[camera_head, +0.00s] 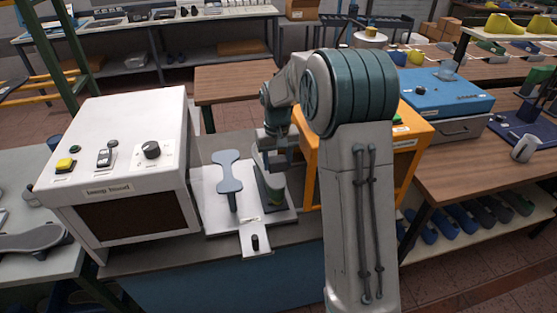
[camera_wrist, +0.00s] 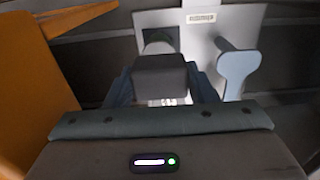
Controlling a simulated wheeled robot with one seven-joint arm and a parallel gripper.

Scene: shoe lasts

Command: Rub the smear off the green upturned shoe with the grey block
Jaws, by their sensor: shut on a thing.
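My gripper (camera_head: 277,150) reaches down over the pale base plate (camera_head: 222,221), beside the orange frame. In the wrist view my gripper (camera_wrist: 162,92) is shut on a dark grey block (camera_wrist: 160,72), which sits between the two fingers. I cannot tell whether the block touches the shoe. The smear is not visible.
A blue-grey sole-shaped stand (camera_head: 229,172) rises from the plate just left of the shoe. A white machine box (camera_head: 125,140) with knobs stands further left. An orange frame (camera_head: 308,170) is close on the right. A small white panel with a black knob (camera_head: 255,241) is in front.

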